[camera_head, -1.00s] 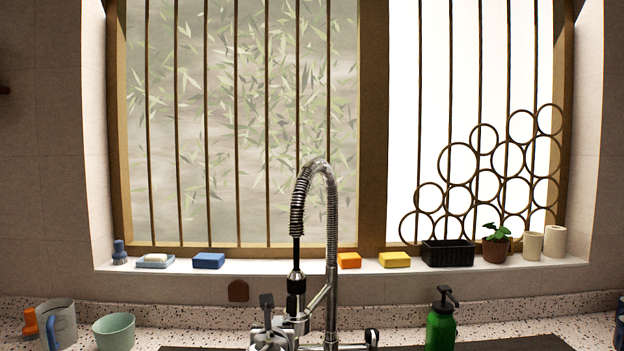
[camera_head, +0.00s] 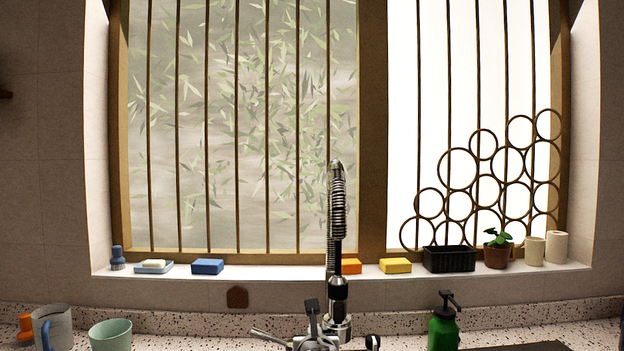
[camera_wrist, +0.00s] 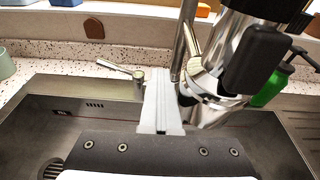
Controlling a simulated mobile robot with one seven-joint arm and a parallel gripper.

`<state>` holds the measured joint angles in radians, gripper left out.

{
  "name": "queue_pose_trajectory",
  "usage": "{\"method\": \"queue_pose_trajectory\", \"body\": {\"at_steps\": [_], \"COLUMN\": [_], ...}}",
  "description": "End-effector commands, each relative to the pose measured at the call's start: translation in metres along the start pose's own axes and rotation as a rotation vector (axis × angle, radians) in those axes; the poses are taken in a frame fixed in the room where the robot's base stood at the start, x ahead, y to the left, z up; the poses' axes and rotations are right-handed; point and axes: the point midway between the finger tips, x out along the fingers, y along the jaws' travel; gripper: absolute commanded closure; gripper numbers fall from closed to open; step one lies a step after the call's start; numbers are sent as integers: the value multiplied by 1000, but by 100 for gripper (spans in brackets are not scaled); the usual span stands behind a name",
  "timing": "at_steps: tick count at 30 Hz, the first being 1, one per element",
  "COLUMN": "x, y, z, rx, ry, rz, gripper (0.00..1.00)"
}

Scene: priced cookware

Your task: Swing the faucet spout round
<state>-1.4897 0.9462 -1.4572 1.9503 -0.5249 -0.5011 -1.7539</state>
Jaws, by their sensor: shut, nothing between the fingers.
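The chrome faucet has a coiled spring spout (camera_head: 338,205) that points toward the head camera, its arch nearly edge-on. Its spray head (camera_head: 338,318) hangs below, with a dark lever in front of it. In the wrist view the chrome spray head (camera_wrist: 203,103) and its black lever (camera_wrist: 256,58) fill the upper right. My gripper (camera_wrist: 158,75) shows only in the wrist view, as pale fingers shut together, with nothing between them. The fingers lie just left of the spray head; I cannot tell whether they touch it.
A side handle (camera_head: 270,338) sticks out left of the faucet. A green soap bottle (camera_head: 443,328) stands to the right, a mug (camera_head: 54,328) and green cup (camera_head: 111,334) to the left. The sink (camera_wrist: 60,105) lies below my gripper. Sponges and pots line the windowsill.

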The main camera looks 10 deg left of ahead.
Motion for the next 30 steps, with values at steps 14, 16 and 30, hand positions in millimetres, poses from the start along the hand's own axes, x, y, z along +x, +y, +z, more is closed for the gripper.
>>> {"method": "queue_pose_trajectory", "body": {"at_steps": [14, 16, 30], "x": [0, 0, 15], "y": [-41, -41, -87], "z": [0, 0, 2], "rx": [-1, -1, 1], "ry": [0, 0, -1], "rz": [0, 0, -3], "gripper": [100, 100, 100]}}
